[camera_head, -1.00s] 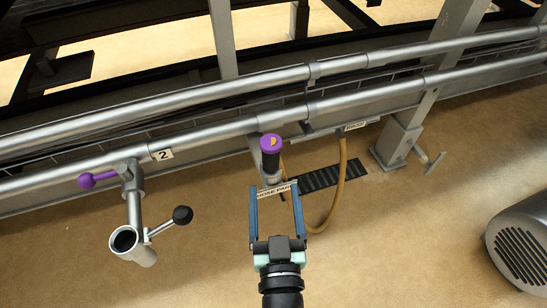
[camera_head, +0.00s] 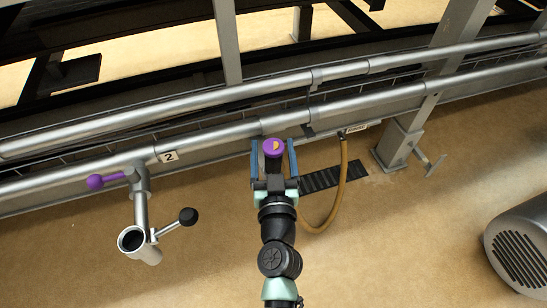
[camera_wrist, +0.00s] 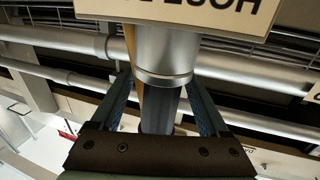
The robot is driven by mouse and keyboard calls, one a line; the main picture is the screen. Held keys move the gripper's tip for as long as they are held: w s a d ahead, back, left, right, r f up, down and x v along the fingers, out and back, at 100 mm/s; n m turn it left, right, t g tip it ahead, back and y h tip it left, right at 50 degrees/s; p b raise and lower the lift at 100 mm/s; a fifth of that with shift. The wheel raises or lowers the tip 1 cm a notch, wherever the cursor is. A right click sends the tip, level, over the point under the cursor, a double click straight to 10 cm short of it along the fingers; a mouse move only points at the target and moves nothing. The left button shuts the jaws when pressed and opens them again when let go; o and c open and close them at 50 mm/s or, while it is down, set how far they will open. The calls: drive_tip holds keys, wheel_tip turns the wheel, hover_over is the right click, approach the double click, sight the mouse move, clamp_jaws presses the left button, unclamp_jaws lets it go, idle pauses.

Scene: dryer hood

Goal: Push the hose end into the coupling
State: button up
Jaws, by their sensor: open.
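The hose end (camera_head: 272,148) has a purple cap with a yellow mark and stands at its park by the lower rail. In the wrist view it is a silver collar (camera_wrist: 165,50) above a dark grip. My gripper (camera_head: 273,143) is open, with one blue finger on each side of the hose end. I cannot tell whether either finger touches it. The tan hose (camera_head: 343,180) loops down to the right. The coupling (camera_head: 131,240) is a grey open-mouthed tube at lower left, below the "2" label, with a black-knobbed lever (camera_head: 188,217).
Two silver pipes (camera_head: 220,132) run across behind the hose end. A purple-knobbed handle (camera_head: 96,182) sticks out left above the coupling. A grey post (camera_head: 400,140) and a slotted grey housing (camera_head: 520,245) stand at right. A "HOSE PARK" sign (camera_wrist: 200,10) shows upside down in the wrist view.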

drive_tip(key=shift+w, duration=0.25)
clamp_jaws()
drive_tip(key=shift+r, duration=0.15)
idle(0.4)
wheel_tip(320, 180, up, 10)
drive_tip(key=p, duration=0.9)
